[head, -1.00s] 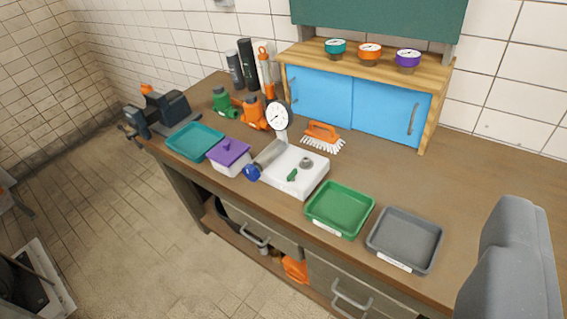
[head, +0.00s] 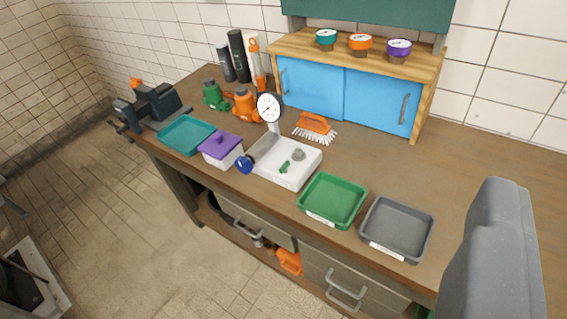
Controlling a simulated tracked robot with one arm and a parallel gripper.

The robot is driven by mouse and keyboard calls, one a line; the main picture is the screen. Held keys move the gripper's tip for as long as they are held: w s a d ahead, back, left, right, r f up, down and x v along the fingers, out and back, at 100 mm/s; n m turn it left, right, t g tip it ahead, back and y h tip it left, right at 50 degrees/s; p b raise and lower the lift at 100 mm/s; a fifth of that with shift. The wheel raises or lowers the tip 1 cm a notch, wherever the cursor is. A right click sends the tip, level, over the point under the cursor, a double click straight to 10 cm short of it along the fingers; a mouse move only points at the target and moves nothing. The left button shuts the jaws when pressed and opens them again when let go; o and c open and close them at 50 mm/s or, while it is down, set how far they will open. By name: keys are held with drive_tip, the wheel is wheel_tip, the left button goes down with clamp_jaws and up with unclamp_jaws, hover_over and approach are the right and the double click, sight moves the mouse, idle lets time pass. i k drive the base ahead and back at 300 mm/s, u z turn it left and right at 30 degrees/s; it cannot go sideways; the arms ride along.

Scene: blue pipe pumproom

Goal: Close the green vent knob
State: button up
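The green vent knob (head: 284,167) is a small green lever on top of a white box-like unit (head: 309,165) on the workbench. It looks turned slantwise, but it is too small to tell open from closed. The unit also carries a round white pressure gauge (head: 270,107), a grey cylinder, a blue round knob (head: 245,164) at its left end and a small grey fitting (head: 298,155). A large grey part of my own arm fills the lower right. My gripper's fingertips do not show, and nothing of mine touches the green knob.
A purple-lidded box (head: 221,149) and a teal tray (head: 186,135) stand left of the unit. A green tray (head: 333,201) and a grey tray (head: 397,229) lie to the right. An orange brush (head: 315,128) and blue cabinet (head: 345,98) are behind. Bench right of the brush is clear.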

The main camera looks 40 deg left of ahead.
sight(284, 169)
drive_tip(key=k, duration=1.3)
drive_tip(key=u, duration=0.7)
drive_tip(key=i, duration=1.85)
drive_tip(key=z, duration=0.7)
